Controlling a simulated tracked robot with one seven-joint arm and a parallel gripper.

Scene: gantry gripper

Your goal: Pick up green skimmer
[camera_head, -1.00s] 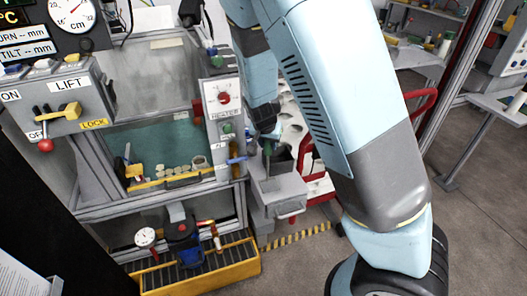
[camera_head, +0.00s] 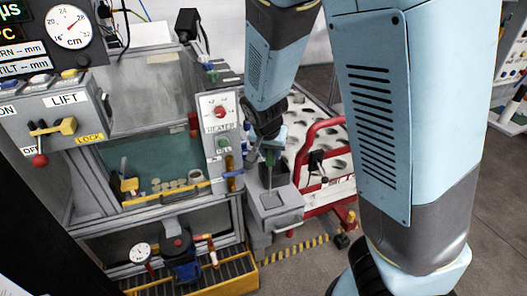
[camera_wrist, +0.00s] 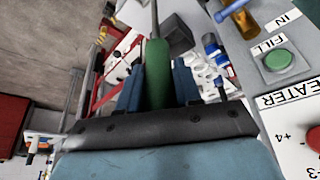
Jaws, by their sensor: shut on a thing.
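The green skimmer (camera_wrist: 156,75) has a thick green handle and a thin metal shaft. In the wrist view my gripper (camera_wrist: 158,82) is shut on the handle, with a blue finger on each side. In the head view my gripper (camera_head: 272,142) points down over a grey open-topped box, and the green handle (camera_head: 269,158) shows just below it. The skimmer hangs about upright there. Its lower end is at or over the box, and I cannot tell whether it touches.
The grey box (camera_head: 284,222) stands right of a tank (camera_head: 150,170) with a HEATER panel (camera_head: 219,112). A red-railed cart (camera_head: 318,130) stands close behind and to the right. A yellow-edged tray (camera_head: 205,285) with a blue pump (camera_head: 183,262) lies below the tank. Floor is open at front right.

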